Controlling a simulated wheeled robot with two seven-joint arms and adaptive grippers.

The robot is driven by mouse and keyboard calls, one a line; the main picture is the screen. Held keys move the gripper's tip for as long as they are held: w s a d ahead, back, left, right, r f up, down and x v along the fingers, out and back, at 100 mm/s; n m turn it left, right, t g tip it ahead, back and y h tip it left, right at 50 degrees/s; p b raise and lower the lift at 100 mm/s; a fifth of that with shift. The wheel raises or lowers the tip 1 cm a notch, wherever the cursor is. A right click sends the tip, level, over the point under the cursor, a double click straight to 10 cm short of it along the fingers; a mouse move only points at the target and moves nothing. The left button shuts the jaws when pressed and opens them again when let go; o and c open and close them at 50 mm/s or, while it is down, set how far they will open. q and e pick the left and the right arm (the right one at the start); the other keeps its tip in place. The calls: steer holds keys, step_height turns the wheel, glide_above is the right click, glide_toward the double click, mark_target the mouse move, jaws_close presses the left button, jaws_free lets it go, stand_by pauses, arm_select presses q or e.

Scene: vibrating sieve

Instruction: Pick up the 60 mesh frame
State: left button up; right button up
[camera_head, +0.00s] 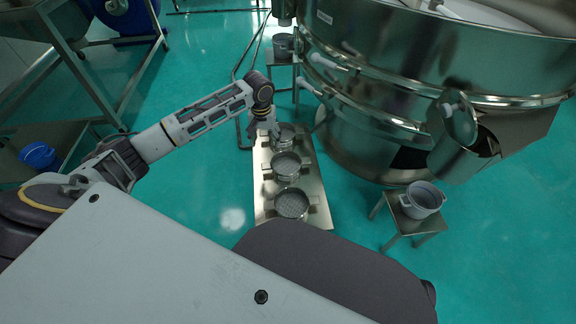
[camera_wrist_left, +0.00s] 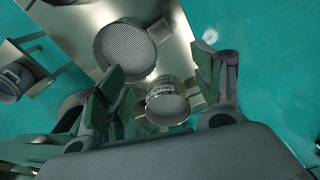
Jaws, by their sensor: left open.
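Three round metal mesh frames stand in a row on a metal stand (camera_head: 264,208) in the head view: a near one (camera_head: 291,204), a middle one (camera_head: 286,166) and a far one (camera_head: 287,131). I cannot read which is the 60 mesh frame. My left gripper (camera_head: 266,128) is at the far frame, partly covering it. In the left wrist view, its open fingers (camera_wrist_left: 160,70) lie on either side of a labelled frame (camera_wrist_left: 167,103), with nothing gripped. Another frame (camera_wrist_left: 125,50) shows beyond the fingers. My right gripper is out of view.
A large steel vibrating sieve machine (camera_head: 390,100) stands behind and right of the stand. A grey bucket (camera_head: 422,200) sits on a stool (camera_head: 404,224) at the right. Another bucket (camera_head: 283,46) is on a stool at the back. The green floor left of the stand is clear.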

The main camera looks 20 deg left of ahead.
arm_select(q)
steer(key=shift+s+n+g, duration=0.15)
steer(key=shift+s+n, duration=0.15)
steer(key=shift+n, duration=0.55)
steer(key=shift+s+n+g, duration=0.15)
steer(key=shift+s+n, duration=0.15)
steer(key=shift+n, duration=0.55)
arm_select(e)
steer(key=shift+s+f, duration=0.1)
arm_select(q)
step_height(320, 180, down, 8)
steer(key=shift+r+b, duration=0.25)
steer(key=shift+b, duration=0.95)
steer(key=shift+f, duration=0.6)
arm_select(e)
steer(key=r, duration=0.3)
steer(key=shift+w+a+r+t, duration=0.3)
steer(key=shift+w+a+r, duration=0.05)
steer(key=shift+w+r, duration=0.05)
